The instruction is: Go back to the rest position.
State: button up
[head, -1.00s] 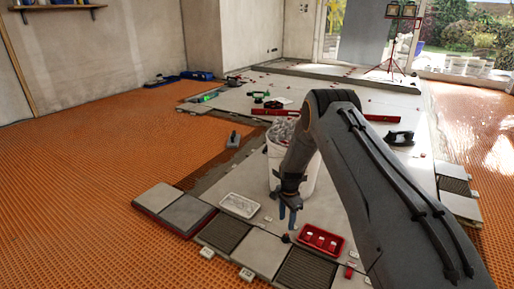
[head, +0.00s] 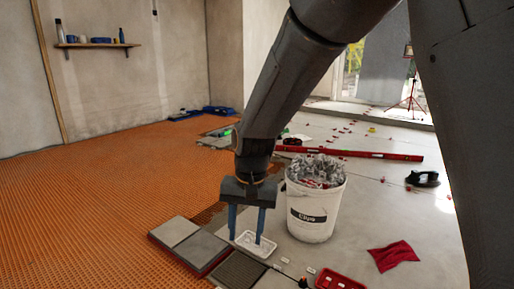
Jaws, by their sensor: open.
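My gripper (head: 246,239) hangs pointing down at the lower middle of the head view. Its two blue fingers are apart with nothing between them. The fingers show in front of a small white tray (head: 268,249) on the tiles; I cannot tell how high above it they are. My arm rises from the gripper to the upper right and crosses much of the view.
A white bucket (head: 312,232) full of grey clips stands right of my gripper. Orange matting (head: 90,215) at left is clear.

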jog(key=s+d+r+n, duration=0.1)
jog(key=s+r+n, duration=0.3)
jog(key=s, duration=0.9)
jog(key=s+r+n, duration=0.3)
jog(key=s+n, duration=0.1)
jog(key=s, duration=0.9)
jog(key=d+r+m+p, duration=0.3)
jog(key=d+r+p, duration=0.7)
jog(key=r+p, duration=0.4)
jog(key=d+r+m+h+p, duration=0.1)
jog(key=d+r+m+p, duration=0.2)
jog(key=d+r+p, duration=0.8)
notch_tip(320, 180, up, 4)
jog(key=p, duration=1.3)
jog(key=shift+m, duration=0.4)
jog(key=shift+d, duration=0.1)
jog(key=shift+c, duration=0.4)
